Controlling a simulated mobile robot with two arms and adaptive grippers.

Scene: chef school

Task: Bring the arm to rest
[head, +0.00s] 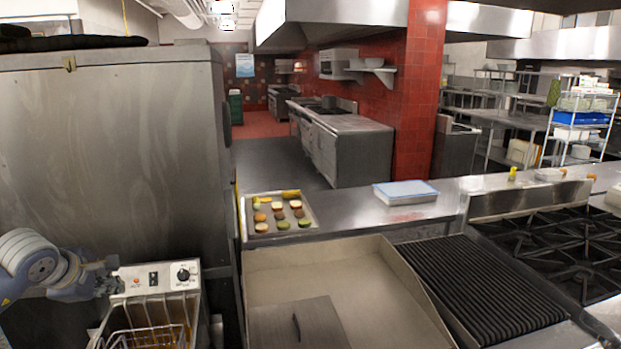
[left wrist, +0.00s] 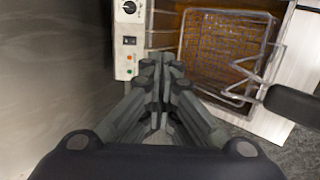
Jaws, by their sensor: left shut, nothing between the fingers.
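My left arm comes in from the left in the head view, low beside the tall steel cabinet. Its gripper (head: 108,275) is at the upper left of the fryer (head: 155,282), close to the control panel. In the left wrist view the gripper (left wrist: 162,65) is shut and empty, its fingertips together in front of the fryer's edge. The fryer basket (left wrist: 225,50) hangs in brown oil to the right of the fingers, and its black handle (left wrist: 292,104) points to the right. My right gripper is not in view.
A tall steel cabinet (head: 110,150) stands behind the arm. Right of the fryer are a flat griddle (head: 330,265), a ribbed grill (head: 480,285) and a burner stove (head: 560,250). A tray of food (head: 250,225) and a blue-lidded container (head: 405,190) sit on the counter behind.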

